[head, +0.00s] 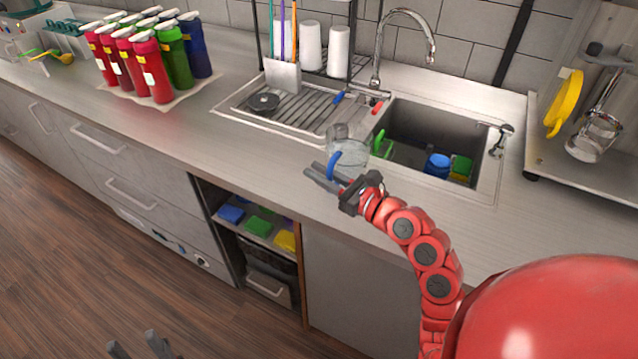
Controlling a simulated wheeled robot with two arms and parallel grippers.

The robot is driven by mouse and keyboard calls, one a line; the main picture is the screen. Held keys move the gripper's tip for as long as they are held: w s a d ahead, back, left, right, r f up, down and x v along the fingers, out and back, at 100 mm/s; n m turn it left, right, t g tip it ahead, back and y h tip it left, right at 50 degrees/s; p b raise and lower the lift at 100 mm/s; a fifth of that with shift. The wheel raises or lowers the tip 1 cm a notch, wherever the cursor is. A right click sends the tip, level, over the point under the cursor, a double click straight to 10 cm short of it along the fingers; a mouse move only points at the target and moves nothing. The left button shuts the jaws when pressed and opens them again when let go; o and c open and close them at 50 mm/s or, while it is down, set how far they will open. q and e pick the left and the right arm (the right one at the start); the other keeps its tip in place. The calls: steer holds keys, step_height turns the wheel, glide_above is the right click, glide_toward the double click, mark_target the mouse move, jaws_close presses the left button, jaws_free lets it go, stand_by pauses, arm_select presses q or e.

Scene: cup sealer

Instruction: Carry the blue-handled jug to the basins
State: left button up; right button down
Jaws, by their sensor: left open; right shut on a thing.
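My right gripper (327,178) is shut on the jug's blue handle. I cannot tell whether the jug touches the counter or hangs just above it. The sink basin (408,125) lies right behind and to the right of the jug, with a blue item (437,165) and green and yellow items inside. My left gripper (137,346) is open and empty at the bottom left, low over the floor.
A faucet (405,18) rises behind the sink. A drainboard (290,105) with a rack lies left of it. Several coloured bottles (150,65) stand at the back left. A machine with a yellow lever (564,103) stands right.

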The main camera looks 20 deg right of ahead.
steer(key=shift+f, duration=1.6)
steer(key=c, duration=0.8)
jaws_free()
steer(key=shift+c, duration=0.2)
steer(key=shift+f, duration=0.1)
steer(key=b+v, duration=0.1)
steer(key=v, duration=1.1)
steer(key=shift+b, duration=0.3)
